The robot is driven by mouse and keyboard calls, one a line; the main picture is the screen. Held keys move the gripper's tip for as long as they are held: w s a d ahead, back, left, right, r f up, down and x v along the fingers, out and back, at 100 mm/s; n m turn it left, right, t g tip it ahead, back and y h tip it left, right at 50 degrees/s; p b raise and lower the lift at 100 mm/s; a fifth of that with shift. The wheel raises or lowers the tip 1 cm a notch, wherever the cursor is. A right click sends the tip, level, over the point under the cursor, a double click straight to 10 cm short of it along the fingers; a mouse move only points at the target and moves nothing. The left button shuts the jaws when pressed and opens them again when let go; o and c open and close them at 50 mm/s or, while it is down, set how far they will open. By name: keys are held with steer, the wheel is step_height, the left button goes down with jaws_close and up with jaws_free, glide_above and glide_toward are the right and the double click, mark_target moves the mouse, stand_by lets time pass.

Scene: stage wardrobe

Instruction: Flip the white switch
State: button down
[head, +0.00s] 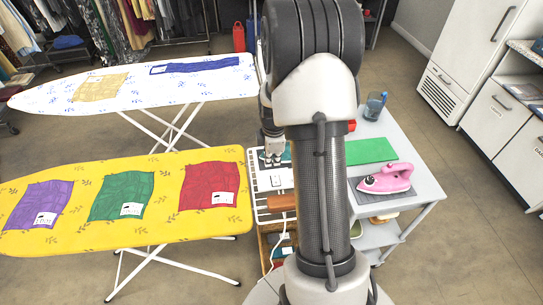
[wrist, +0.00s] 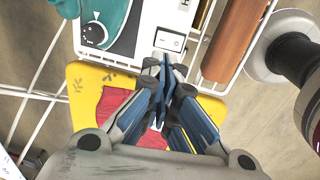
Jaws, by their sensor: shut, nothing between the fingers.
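The white switch (wrist: 169,42) is a small rocker on a white box (wrist: 150,18), seen in the wrist view just beyond my fingertips. In the head view my gripper (head: 272,160) is above the white box (head: 262,182), at the right end of the yellow ironing board. The switch is small there, and which way it is tipped is unclear.
A brown bar (wrist: 235,40) runs right of the switch, beside white wire rack rods. The yellow ironing board (head: 110,232) carries purple, green and red cloths. A grey table (head: 410,183) at right holds a pink iron (head: 387,179), a green mat (head: 371,150) and a cup (head: 375,105).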

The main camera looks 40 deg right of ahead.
mark_target(271, 176)
steer(key=f+b, duration=0.1)
steer(key=f, duration=0.1)
steer(key=f+b, duration=0.1)
steer(key=f, duration=0.2)
steer(key=w+f, duration=0.1)
steer(key=f, duration=0.2)
steer(key=shift+d+f+b, duration=0.2)
steer(key=shift+d+b, duration=0.1)
steer(key=shift+b, duration=0.1)
steer(key=shift+w+p, duration=0.1)
steer(key=shift+p, duration=0.2)
steer(key=shift+w+d+f+g+y+p, duration=0.2)
steer(key=shift+w+f+g+y+p, duration=0.1)
steer(key=shift+f+g+p, duration=0.3)
steer(key=shift+s, duration=0.1)
steer(key=shift+s+a, duration=0.1)
